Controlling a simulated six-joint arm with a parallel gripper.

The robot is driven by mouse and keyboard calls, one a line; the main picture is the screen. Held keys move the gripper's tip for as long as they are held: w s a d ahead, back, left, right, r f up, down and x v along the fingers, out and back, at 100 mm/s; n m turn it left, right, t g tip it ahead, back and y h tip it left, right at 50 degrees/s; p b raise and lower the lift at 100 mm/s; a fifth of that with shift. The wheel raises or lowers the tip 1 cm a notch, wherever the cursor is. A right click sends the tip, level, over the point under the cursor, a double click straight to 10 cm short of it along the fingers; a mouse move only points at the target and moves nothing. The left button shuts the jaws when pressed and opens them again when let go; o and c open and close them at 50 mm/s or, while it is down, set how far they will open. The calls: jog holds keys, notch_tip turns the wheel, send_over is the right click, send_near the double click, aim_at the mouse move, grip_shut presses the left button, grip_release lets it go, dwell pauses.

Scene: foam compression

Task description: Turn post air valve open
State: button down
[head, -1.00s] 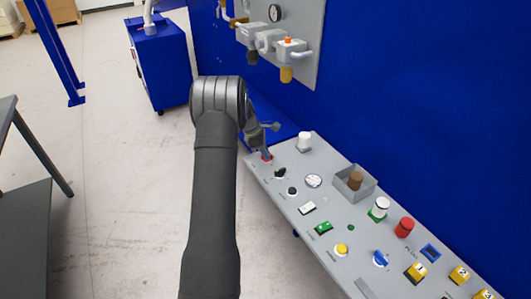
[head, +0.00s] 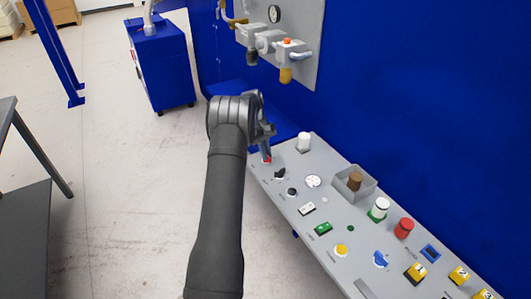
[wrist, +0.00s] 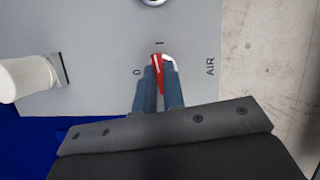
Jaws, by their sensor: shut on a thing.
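The air valve has a red knob (wrist: 157,66) on a grey panel, with the marks 0, I and AIR around it. In the wrist view the knob's upper end points nearly at the I mark, leaning slightly to the 0 side. My gripper (wrist: 158,92) has its two blue-grey fingers closed on the knob, one on each side, hiding its lower part. A white curved edge shows beside the right finger. In the head view the red knob (head: 266,159) shows at the panel's far end, just below my gripper (head: 265,150).
A white knob (head: 303,142) stands close to the right of the valve. A black switch (head: 280,174) is just nearer. The grey control panel (head: 335,245) carries several more buttons. A blue wall (head: 420,110) rises behind. A gauge board (head: 307,45) hangs above.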

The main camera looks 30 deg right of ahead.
jog(key=shift+m+y, duration=0.3)
jog(key=shift+m, duration=0.4)
jog(key=c, duration=1.5)
grip_release()
jog(key=shift+r, duration=0.1)
jog(key=v, duration=1.1)
jog(key=shift+w+r, duration=0.25)
jog(key=shift+r, duration=0.1)
jog(key=shift+d, duration=0.1)
